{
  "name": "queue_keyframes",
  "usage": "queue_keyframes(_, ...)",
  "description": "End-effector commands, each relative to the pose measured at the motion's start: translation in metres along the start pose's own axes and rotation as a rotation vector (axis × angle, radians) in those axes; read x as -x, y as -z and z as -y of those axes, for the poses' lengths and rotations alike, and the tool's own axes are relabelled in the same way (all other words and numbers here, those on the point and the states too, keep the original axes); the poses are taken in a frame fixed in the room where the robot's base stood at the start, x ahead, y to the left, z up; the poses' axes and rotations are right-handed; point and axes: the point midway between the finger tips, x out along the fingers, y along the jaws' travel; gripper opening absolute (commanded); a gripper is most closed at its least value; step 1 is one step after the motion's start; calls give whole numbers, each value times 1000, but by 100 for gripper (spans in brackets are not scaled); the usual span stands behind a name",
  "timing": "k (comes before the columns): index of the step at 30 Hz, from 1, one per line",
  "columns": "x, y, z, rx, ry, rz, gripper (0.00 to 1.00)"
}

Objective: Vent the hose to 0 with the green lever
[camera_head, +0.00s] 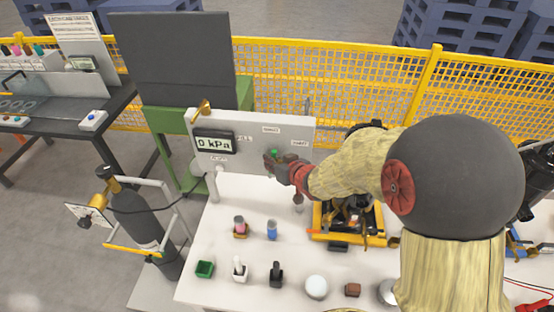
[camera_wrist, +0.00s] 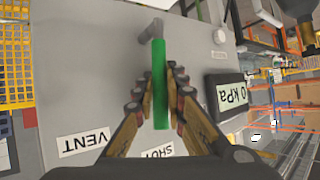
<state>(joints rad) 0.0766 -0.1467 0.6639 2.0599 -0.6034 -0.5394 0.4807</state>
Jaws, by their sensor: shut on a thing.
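The green lever (camera_wrist: 160,85) is on the grey panel (camera_wrist: 100,70), between my two fingers. My gripper (camera_wrist: 158,98) is shut on it, with one finger on each side. In the wrist view, the lever's free end points towards the SHUT label (camera_wrist: 157,152); the VENT label (camera_wrist: 83,142) lies to the left of it. In the head view, my gripper (camera_head: 275,161) is at the panel's face, and only a bit of green shows there. The pressure display (camera_head: 213,144) reads 0 kPa. It reads the same, turned over, in the wrist view (camera_wrist: 231,94).
A yellow lever (camera_head: 203,108) sits at the panel's top left. A dark gas cylinder (camera_head: 137,220) with a hose stands left of the white table (camera_head: 210,290). A yellow-framed unit (camera_head: 320,228) sits below my arm.

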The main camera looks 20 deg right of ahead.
Motion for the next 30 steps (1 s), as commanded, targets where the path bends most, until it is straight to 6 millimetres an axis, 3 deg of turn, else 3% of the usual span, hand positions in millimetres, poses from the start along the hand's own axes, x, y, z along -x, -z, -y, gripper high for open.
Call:
queue_keyframes(24, -5, 0, 8, 89, -60, 75, 0)
queue_keyframes(25, -5, 0, 8, 89, -60, 74, 13)
queue_keyframes(30, -5, 1, 8, 88, -60, 73, 21)
